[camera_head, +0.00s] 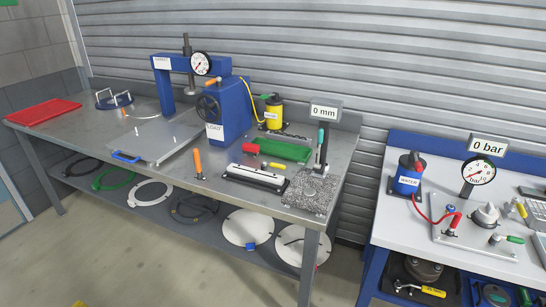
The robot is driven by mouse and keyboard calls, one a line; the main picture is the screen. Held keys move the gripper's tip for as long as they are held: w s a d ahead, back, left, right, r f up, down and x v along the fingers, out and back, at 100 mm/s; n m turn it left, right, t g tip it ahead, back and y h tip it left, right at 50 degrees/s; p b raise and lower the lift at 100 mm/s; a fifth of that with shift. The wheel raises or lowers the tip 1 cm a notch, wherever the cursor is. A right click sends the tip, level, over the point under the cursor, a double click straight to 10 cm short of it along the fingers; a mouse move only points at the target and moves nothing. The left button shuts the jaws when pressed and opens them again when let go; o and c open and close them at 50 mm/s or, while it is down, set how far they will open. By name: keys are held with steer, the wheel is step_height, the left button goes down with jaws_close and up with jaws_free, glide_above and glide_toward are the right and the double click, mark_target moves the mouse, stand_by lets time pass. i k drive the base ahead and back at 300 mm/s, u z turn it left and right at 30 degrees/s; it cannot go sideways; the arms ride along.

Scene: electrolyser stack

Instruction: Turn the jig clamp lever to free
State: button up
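No label in the camera_head view marks the jig clamp lever, and I cannot tell for sure which handle it is. An upright orange-handled lever (198,162) stands on the grey steel bench, to the right of a flat plate (155,136) with pins and a blue handle. On the right bench, a red-handled lever (455,221) stands tilted on a grey plate (470,238), with a red hose running near it. A green-handled lever (514,239) lies low at that plate's right side. My gripper is not in view.
A blue press (229,110) with a handwheel and dial stands on the steel bench (250,201). A red tray (42,112), green tray (285,150) and granite block (312,190) are there too. A blue water pump (408,178) and gauge (478,172) stand right. Floor in front is clear.

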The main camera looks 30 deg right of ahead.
mark_target(264, 163)
steer(key=u, duration=0.45)
steer(key=i, duration=0.8)
steer(key=u, duration=0.55)
